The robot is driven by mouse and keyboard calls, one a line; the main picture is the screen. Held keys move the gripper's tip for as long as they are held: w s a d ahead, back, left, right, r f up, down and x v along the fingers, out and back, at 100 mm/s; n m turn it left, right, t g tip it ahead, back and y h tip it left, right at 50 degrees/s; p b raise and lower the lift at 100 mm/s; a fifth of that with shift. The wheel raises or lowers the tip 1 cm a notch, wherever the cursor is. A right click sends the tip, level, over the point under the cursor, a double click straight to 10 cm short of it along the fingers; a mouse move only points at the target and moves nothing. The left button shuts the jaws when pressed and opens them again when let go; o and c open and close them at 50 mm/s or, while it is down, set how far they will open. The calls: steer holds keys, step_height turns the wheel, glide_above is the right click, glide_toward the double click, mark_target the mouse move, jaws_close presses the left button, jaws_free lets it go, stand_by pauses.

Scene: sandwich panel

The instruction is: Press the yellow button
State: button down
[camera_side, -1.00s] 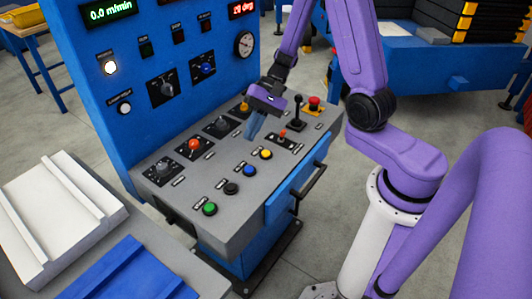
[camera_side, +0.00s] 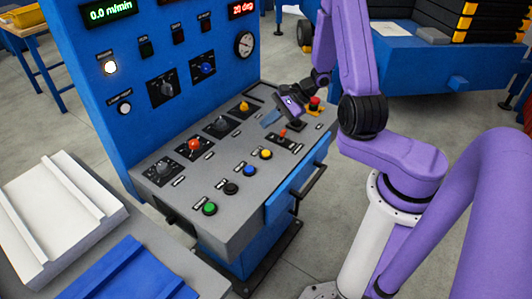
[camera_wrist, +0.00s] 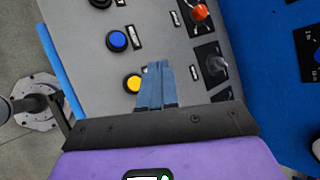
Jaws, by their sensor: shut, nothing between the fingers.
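The yellow button (camera_side: 265,154) is a small round cap on the sloping grey panel, at one end of a row with blue, black and green buttons. My gripper (camera_side: 265,122) has blue fingers and is tilted above the far part of the panel, up and slightly right of the button in the side view. The fingers (camera_wrist: 159,68) are together and empty. They appear apart from the button.
The blue button (camera_side: 248,170) is beside the yellow one. A small red-tipped switch (camera_side: 282,134) and a red mushroom button (camera_side: 315,103) stand to the right. Several knobs, including a red one (camera_side: 194,145), stand behind. A blue upright panel (camera_side: 185,120) rises at the back.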

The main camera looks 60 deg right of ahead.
mark_target(269, 153)
steer(key=shift+d, duration=0.1)
stand_by(0.3)
steer(key=shift+f, duration=4.45)
steer(key=shift+f, duration=0.1)
steer(key=shift+f, duration=0.3)
steer(key=shift+f, duration=0.4)
steer(key=shift+r, duration=0.85)
steer(key=shift+r, duration=2.5)
